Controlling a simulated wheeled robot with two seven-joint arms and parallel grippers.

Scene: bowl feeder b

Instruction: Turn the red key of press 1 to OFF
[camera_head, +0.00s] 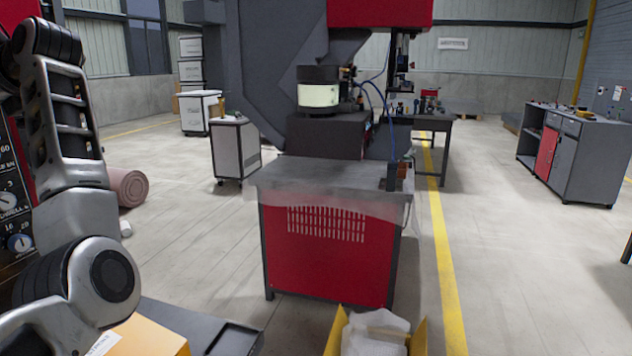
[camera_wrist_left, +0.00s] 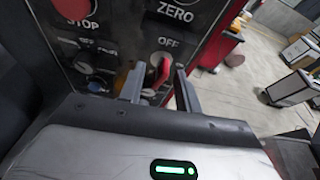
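In the left wrist view, the red key (camera_wrist_left: 162,71) sits in a pale round switch on the dark control panel (camera_wrist_left: 117,31), just below the label OFF. It looks roughly upright, slightly tilted. My left gripper (camera_wrist_left: 160,88) is open, with one finger on each side of the key's lower part in the picture. I cannot tell whether either finger touches it. In the head view the panel (camera_head: 12,160) shows at the left edge, mostly behind my left arm; the key and left gripper are not visible there. My right gripper is in neither view.
A red STOP button (camera_wrist_left: 73,8) and a selector knob (camera_wrist_left: 84,66) are on the panel left of the key. A red-fronted machine (camera_head: 320,255) stands ahead. A yellow box (camera_head: 150,338) and an open yellow bin (camera_head: 418,338) are low in front. Floor is open between machine and right-hand cabinet (camera_head: 585,165).

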